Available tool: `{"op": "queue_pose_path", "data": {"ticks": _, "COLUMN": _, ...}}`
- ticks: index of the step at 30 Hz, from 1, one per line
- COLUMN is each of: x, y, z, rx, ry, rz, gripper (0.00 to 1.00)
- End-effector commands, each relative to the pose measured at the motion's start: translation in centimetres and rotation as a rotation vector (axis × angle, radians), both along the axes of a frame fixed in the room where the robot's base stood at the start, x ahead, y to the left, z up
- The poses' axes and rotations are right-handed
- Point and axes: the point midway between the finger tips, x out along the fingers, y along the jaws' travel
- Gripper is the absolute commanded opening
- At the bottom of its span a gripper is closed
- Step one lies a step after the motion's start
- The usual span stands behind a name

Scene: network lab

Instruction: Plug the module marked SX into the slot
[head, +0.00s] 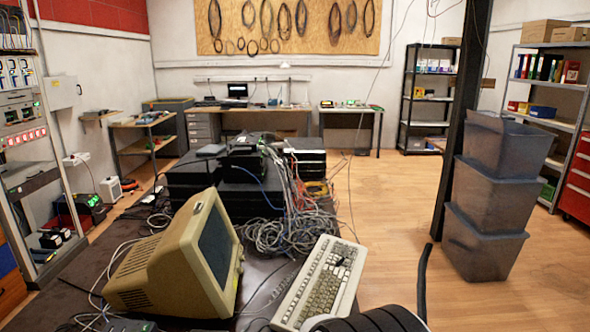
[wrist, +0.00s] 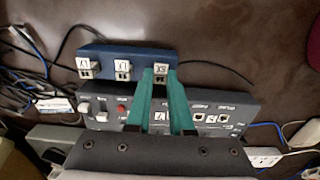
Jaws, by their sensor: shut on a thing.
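In the wrist view a blue rack (wrist: 105,52) holds small modules with white labels. The left module (wrist: 84,68) and the middle module (wrist: 122,68) stand in it. The right module, whose label looks like SX (wrist: 161,69), is between the tips of my gripper (wrist: 162,75). My gripper has two teal fingers and is shut on this module, which is still at the rack. A dark grey device (wrist: 235,107) with a row of ports lies between the rack and my gripper's body. The fingers cover part of its panel. I cannot tell which opening is the slot. The head view does not show the fingertips.
The device panel carries a red button (wrist: 122,108). Cables (wrist: 35,40) lie left of the rack, and a white socket block (wrist: 265,156) lies at right. In the head view, the crowded table holds an old monitor (head: 165,262) and a keyboard (head: 322,285).

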Motion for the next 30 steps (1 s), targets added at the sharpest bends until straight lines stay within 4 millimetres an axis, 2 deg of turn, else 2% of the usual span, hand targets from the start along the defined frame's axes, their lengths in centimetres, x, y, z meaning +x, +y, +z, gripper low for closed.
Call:
{"op": "queue_pose_path", "data": {"ticks": 14, "x": 0.0, "y": 0.0, "z": 0.2, "rx": 0.000, "ry": 0.000, "rz": 0.000, "gripper": 0.00}}
{"op": "queue_pose_path", "data": {"ticks": 30, "x": 0.0, "y": 0.0, "z": 3.2, "rx": 0.001, "ry": -0.002, "rz": -0.001, "gripper": 0.00}}
